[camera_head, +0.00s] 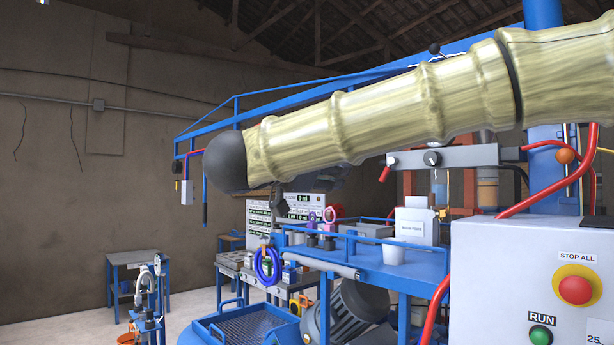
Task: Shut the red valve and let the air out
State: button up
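A grey bar assembly (462,156) is mounted on the blue column, under my gold arm. A red-ended lever (387,171) hangs at its left end and looks like the red valve; whether it is open or shut I cannot tell. My arm crosses the upper picture from the right and ends in a black rounded joint. Dark parts of my gripper (279,197) show under the arm, left of the red lever and apart from it in the picture. Its fingers are too hidden to read.
A control cabinet (508,262) with a red stop button (575,289) and green run button (541,336) fills the lower right. A blue bench (415,262) holds a white box (416,226) and a cup (393,254). Red hoses hang near the column. Open floor shows at lower left.

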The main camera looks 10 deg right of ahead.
aim_at(393, 160)
jog(key=u, duration=1.1)
jog(key=i, duration=1.1)
jog(key=z, duration=1.85)
